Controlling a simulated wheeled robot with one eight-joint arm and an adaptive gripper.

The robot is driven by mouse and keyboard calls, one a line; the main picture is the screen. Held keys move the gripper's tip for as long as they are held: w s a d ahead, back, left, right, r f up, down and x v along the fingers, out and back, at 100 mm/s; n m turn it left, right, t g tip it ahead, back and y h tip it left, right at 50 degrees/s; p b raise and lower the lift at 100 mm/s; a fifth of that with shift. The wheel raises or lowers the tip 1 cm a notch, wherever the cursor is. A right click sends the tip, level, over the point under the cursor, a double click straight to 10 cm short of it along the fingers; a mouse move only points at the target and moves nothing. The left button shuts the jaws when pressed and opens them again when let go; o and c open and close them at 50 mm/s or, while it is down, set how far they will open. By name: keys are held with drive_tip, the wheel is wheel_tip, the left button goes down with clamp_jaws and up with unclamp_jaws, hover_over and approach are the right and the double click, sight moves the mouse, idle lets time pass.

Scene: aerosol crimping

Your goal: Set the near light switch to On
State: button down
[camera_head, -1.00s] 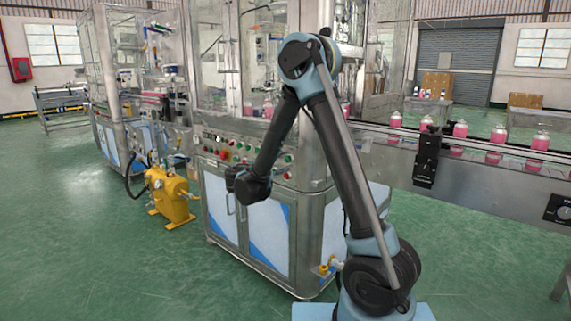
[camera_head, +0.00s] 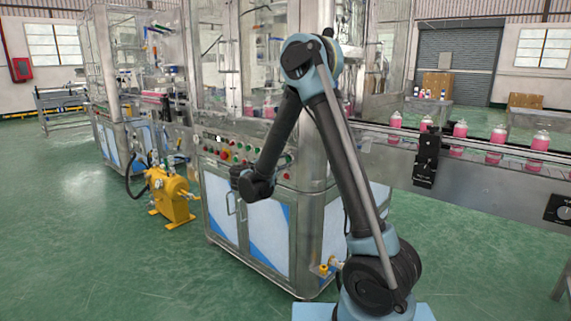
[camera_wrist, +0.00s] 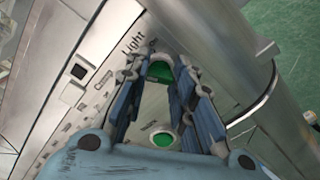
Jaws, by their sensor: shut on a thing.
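A green switch (camera_wrist: 160,72) sits on the grey metal control panel, beside the printed word "Light", in the wrist view. My gripper (camera_wrist: 161,80) has its two blue fingers around this switch and is shut on it. The fingers hide its sides, so I cannot tell which way it is set. A second green control (camera_wrist: 162,139) shows between the fingers, nearer the palm. In the head view my wrist is in front of the control panel (camera_head: 213,151), and my fingertips cannot be made out there.
A dark square panel element (camera_wrist: 78,71) lies left of the fingers. A metal post (camera_wrist: 215,55) stands close on the right. In the head view, a yellow pump (camera_head: 172,195) stands left of the cabinet, and a conveyor (camera_head: 460,190) runs right. Green floor is clear in front.

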drive_tip(key=shift+s+m, duration=0.1)
drive_tip(key=shift+m, duration=0.2)
drive_tip(key=m, duration=1.1)
drive_tip(key=shift+f, duration=0.15)
drive_tip(key=shift+m, duration=0.3)
drive_tip(key=c, duration=1.4)
unclamp_jaws()
drive_tip(key=shift+o, duration=0.2)
drive_tip(key=shift+a, duration=0.1)
drive_tip(key=v, duration=1.1)
drive_tip(key=shift+s+a, duration=0.25)
drive_tip(key=shift+s, duration=0.05)
